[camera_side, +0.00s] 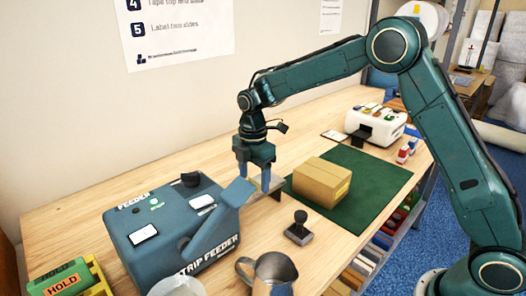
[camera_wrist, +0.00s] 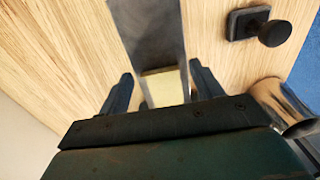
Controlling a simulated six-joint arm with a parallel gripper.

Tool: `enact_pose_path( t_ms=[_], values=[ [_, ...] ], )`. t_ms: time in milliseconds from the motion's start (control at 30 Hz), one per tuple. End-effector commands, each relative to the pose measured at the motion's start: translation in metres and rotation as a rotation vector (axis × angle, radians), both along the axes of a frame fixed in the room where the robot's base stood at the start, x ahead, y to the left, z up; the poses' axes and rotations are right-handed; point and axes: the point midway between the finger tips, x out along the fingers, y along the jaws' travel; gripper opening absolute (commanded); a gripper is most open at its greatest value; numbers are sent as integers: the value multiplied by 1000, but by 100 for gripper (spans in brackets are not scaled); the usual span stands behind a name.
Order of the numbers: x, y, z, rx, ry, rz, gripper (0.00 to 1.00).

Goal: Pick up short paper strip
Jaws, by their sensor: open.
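My gripper (camera_side: 253,183) points down beside the end of the strip feeder (camera_side: 172,226), over a narrow grey metal plate (camera_side: 274,193). In the wrist view its two fingers (camera_wrist: 160,75) are apart, one on each side of a short pale paper strip (camera_wrist: 164,87). The strip shows against the grey plate (camera_wrist: 150,32), between the fingers, with a gap on both sides. Its near end is hidden by the gripper body. I cannot make out the strip in the side view.
A black-handled stamp (camera_side: 299,229) and a metal jug (camera_side: 272,272) stand in front. A closed brown carton (camera_side: 321,184) sits on the green mat (camera_side: 378,177) to the right. A white dispenser (camera_side: 375,122) is behind. HOLD labels (camera_side: 64,280) are at front left.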

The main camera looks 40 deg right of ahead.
Motion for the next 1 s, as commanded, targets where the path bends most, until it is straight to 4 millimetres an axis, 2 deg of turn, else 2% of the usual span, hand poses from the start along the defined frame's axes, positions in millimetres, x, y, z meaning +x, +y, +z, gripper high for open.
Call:
enact_pose_path(
  t_ms=[133,567,600,800,1000],
  values=[
    [0,0,-6,0,-1,0,65],
    [0,0,-6,0,-1,0,65],
    [0,0,-6,0,-1,0,64],
    [0,0,-6,0,-1,0,26],
    [0,0,-6,0,-1,0,26]
  ],
)
